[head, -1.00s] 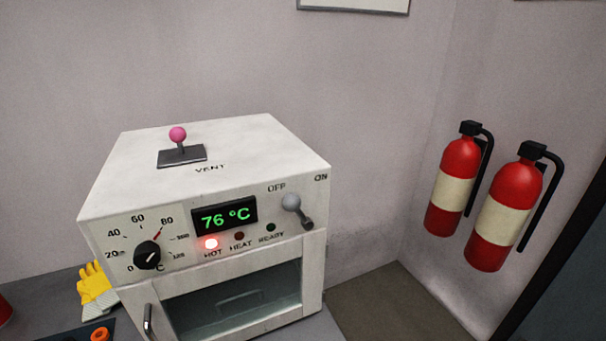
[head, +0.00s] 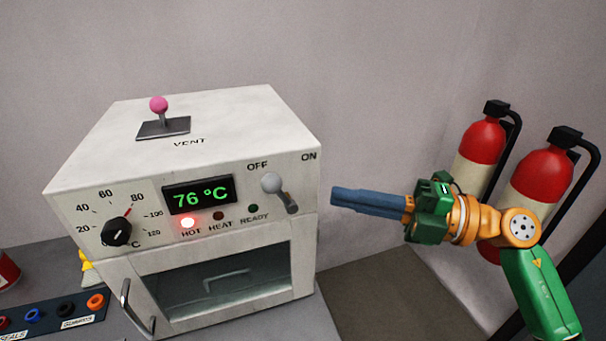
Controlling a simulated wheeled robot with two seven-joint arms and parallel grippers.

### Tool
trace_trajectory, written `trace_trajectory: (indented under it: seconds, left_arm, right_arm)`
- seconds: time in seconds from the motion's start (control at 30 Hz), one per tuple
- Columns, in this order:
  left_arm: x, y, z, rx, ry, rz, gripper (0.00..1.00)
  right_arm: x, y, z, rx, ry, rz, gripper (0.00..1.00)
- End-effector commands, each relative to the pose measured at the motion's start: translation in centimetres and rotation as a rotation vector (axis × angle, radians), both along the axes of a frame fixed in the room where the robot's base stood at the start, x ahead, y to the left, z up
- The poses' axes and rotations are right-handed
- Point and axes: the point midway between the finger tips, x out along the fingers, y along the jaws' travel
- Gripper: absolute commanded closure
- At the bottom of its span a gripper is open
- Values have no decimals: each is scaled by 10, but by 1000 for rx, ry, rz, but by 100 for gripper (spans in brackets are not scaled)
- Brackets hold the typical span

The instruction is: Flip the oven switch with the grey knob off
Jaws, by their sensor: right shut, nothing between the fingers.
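The white oven (head: 270,140) stands on the counter. Its switch with the grey knob (head: 271,183) is at the right end of the front panel. The lever leans up and left from its mount, with the knob under the OFF label (head: 258,166). The ON label (head: 309,156) is further right. My right gripper (head: 340,197) is shut and empty, pointing left. In the picture its blue fingertips are just right of the oven and apart from the knob. My left gripper is out of view.
The display (head: 199,194) reads 76 °C and the HOT lamp (head: 188,223) glows red. A pink-knobbed vent lever (head: 158,105) stands on the oven top. Two fire extinguishers (head: 540,180) hang behind my right arm. A labelled panel (head: 50,314) lies at the lower left.

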Motion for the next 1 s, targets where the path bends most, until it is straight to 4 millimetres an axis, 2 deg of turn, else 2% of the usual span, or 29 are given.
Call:
trace_trajectory:
  seconds: [0.03,0.2,0.4,0.77,0.9,1.0]
  left_arm:
    - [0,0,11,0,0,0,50]
    - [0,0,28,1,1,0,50]
    - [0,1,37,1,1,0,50]
    - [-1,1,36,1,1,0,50]
    - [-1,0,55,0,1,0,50]
    - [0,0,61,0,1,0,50]
  right_arm:
    - [1,11,8,3,-1,6,100]
    - [11,44,9,4,1,3,100]
    - [18,66,6,3,1,1,100]
    - [19,70,3,2,-1,0,100]
    - [18,74,10,-1,3,-1,100]
    - [16,77,8,1,2,0,100]
